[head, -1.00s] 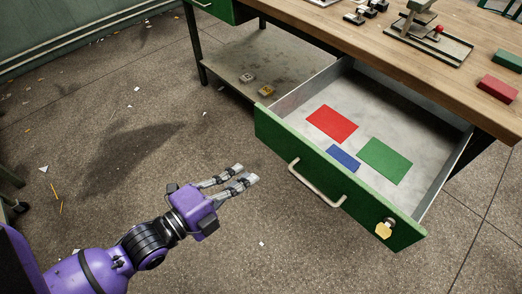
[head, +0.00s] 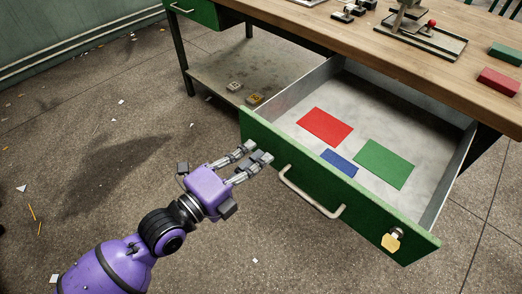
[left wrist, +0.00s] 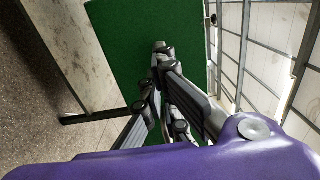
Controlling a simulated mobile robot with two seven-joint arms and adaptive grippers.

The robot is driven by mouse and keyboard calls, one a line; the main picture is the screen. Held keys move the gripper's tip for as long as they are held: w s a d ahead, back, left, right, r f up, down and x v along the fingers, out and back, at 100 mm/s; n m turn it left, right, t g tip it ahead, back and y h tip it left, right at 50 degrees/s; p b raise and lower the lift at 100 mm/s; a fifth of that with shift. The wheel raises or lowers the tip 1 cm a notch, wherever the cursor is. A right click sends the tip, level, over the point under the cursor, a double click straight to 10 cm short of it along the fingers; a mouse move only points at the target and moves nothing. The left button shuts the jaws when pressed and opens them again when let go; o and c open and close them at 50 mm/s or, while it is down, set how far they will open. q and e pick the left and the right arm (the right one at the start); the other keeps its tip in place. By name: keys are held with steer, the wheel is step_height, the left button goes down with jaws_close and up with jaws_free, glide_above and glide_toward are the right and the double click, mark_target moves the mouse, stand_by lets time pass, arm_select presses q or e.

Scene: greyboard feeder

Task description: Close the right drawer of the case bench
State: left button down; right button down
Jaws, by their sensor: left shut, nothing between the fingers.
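The right drawer (head: 365,219) of the case bench (head: 440,72) stands pulled far out, with its green front towards me. A pale metal handle (head: 312,191) sits on that front. My left gripper (head: 258,152) is shut and empty, with its fingertips close to the left part of the drawer front, left of the handle. In the left wrist view, the shut fingers (left wrist: 163,50) point at a green panel (left wrist: 125,30), which looks like the drawer front. I cannot tell whether they touch it. My right gripper is not in view.
Flat red (head: 325,127), blue (head: 340,162) and green (head: 385,164) pieces lie in the drawer. A yellowish tag (head: 392,240) hangs by the lock. Another green drawer (head: 190,12) is at upper left. Small blocks (head: 255,99) lie on the lower shelf. The floor in front is open, with scraps.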

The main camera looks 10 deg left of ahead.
mark_target(267, 146)
arm_select(q)
steer(key=shift+x, duration=1.2)
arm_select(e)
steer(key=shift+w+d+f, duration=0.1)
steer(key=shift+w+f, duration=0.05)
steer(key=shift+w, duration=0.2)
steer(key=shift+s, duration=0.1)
